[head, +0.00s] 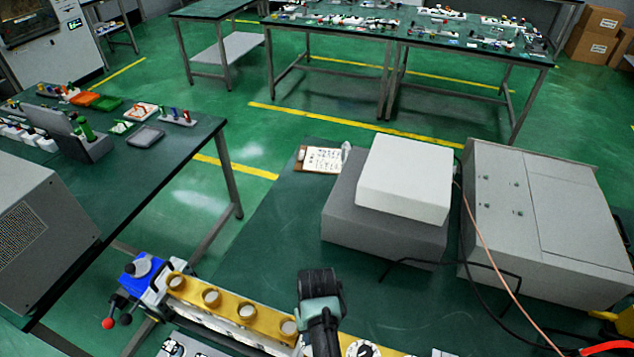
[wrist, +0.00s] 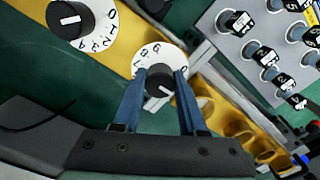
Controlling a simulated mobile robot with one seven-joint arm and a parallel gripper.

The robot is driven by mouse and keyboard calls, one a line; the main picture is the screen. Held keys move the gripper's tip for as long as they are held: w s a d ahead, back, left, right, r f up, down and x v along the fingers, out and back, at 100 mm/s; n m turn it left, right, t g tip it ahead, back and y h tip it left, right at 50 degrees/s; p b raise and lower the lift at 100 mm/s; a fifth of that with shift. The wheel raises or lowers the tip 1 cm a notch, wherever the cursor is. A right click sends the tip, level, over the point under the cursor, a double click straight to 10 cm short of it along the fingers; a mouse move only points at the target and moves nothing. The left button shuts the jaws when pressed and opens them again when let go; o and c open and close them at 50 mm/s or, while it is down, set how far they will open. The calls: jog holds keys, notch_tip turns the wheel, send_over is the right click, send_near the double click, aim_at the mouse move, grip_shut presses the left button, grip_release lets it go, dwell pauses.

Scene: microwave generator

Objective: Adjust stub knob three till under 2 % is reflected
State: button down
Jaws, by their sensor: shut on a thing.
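In the wrist view, my gripper (wrist: 161,76) has its two blue fingers on either side of a black knob (wrist: 158,86) with a white pointer line and is shut on it. The knob sits on a round white lettered dial (wrist: 147,54) on the yellow-brass waveguide (wrist: 110,62). A second black knob (wrist: 70,18) on a similar dial is at the upper left, apart from the fingers. In the head view, the brass waveguide (head: 222,306) runs along the bottom, and my arm hides the gripped knob. I cannot read the stub number or any reflected-power figure.
A grey panel (wrist: 238,50) with several black labelled switches lies close to the right of the gripper in the wrist view. In the head view, a white box (head: 405,178) on a grey box and a large grey cabinet (head: 535,205) stand behind, with loose cables between.

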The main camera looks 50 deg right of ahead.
jog(key=m, duration=0.4)
jog(key=shift+r+m+p, duration=0.1)
jog(key=shift+m+p, duration=0.2)
jog(key=shift+p, duration=0.1)
jog(key=shift+w, duration=0.1)
jog(key=shift+c, duration=2.3)
grip_release()
notch_tip(320, 180, up, 13)
jog(key=b, duration=0.1)
